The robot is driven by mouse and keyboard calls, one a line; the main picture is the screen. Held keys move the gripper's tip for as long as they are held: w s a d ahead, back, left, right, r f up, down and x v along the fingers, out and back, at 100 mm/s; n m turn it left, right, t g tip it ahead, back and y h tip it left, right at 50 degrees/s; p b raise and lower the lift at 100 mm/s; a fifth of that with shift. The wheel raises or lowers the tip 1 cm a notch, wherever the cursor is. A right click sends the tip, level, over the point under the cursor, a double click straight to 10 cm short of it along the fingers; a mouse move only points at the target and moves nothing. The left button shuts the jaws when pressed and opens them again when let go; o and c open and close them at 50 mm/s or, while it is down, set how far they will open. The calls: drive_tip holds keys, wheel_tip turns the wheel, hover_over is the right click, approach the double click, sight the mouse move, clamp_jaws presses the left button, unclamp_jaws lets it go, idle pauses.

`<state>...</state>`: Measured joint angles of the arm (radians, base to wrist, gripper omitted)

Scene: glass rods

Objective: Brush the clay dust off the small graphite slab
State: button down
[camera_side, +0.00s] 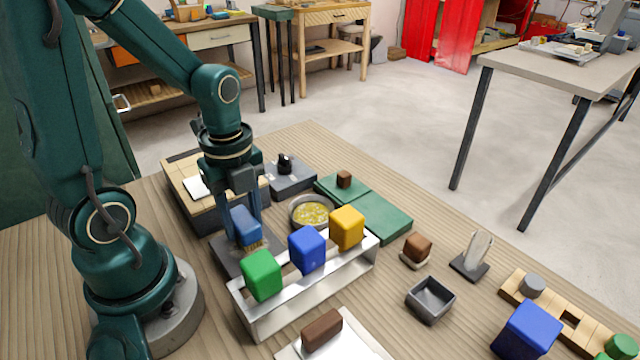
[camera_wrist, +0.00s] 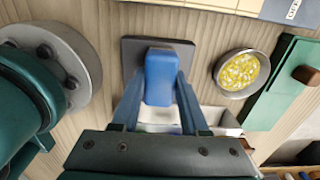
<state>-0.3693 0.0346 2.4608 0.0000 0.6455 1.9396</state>
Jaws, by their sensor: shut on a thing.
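My gripper (camera_side: 241,212) is shut on a blue brush (camera_side: 245,226) with tan bristles pointing down. The graphite slab (camera_side: 228,262) is a flat dark grey square lying on the table below the brush. The bristles are at or just above the slab; I cannot tell if they touch. In the wrist view, the brush (camera_wrist: 160,78) sits between my fingers and covers much of the slab (camera_wrist: 131,58). No clay dust is clear on the visible part of the slab; the rest is hidden by the brush and gripper.
A white rack (camera_side: 310,302) with green, blue and yellow blocks stands close in front of the slab. A bowl of yellow bits (camera_side: 312,212) is to the right. A wooden box (camera_side: 183,190) and a grey block with a black knob (camera_side: 290,180) lie behind. Green slabs (camera_side: 385,216) lie farther right.

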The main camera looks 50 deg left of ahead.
sight(235, 211)
drive_tip(key=shift+a, duration=1.2)
drive_tip(key=shift+d+r, duration=0.1)
drive_tip(key=shift+r, duration=3.9)
drive_tip(key=shift+s, duration=0.1)
